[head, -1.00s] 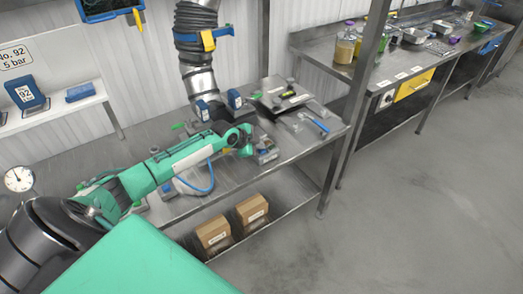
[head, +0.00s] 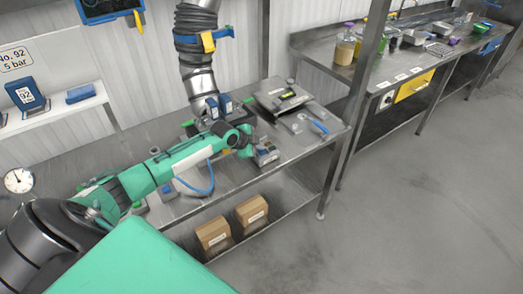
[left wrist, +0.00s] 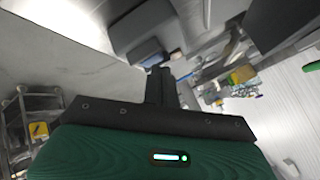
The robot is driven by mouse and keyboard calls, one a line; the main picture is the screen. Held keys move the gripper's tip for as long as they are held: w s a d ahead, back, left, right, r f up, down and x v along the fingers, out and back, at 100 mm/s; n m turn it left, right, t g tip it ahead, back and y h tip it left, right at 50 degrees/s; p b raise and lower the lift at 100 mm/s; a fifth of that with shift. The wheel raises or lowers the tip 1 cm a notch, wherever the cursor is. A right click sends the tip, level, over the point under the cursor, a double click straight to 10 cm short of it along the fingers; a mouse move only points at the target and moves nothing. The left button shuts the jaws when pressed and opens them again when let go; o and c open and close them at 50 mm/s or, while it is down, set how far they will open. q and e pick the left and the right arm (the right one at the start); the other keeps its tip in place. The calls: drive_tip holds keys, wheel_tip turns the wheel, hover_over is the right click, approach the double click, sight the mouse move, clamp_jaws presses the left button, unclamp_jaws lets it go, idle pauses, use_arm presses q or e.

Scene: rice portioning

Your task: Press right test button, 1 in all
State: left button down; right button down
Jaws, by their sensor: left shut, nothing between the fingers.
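My left gripper (head: 252,152) reaches across the steel bench from the left, its fingers close beside a small grey box (head: 267,157). In the left wrist view my shut, empty fingers (left wrist: 160,80) point at a grey block with a blue-grey top piece (left wrist: 141,51). The tips look very near that piece, but I cannot tell whether they touch it. No button label is readable. My right gripper is not in view.
A ribbed duct (head: 197,60) hangs above the bench. Blue units (head: 213,106) stand behind my wrist. A metal plate (head: 282,95) and a blue-handled tool (head: 319,127) lie to the right. A blue hose (head: 205,188) curves below my forearm. Two cartons (head: 213,233) sit on the lower shelf.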

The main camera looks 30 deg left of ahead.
sight(259, 152)
use_arm(q)
drive_tip(key=shift+r, duration=0.5)
wheel_tip(259, 152, up, 5)
drive_tip(key=p, duration=0.4)
idle(0.4)
idle(0.4)
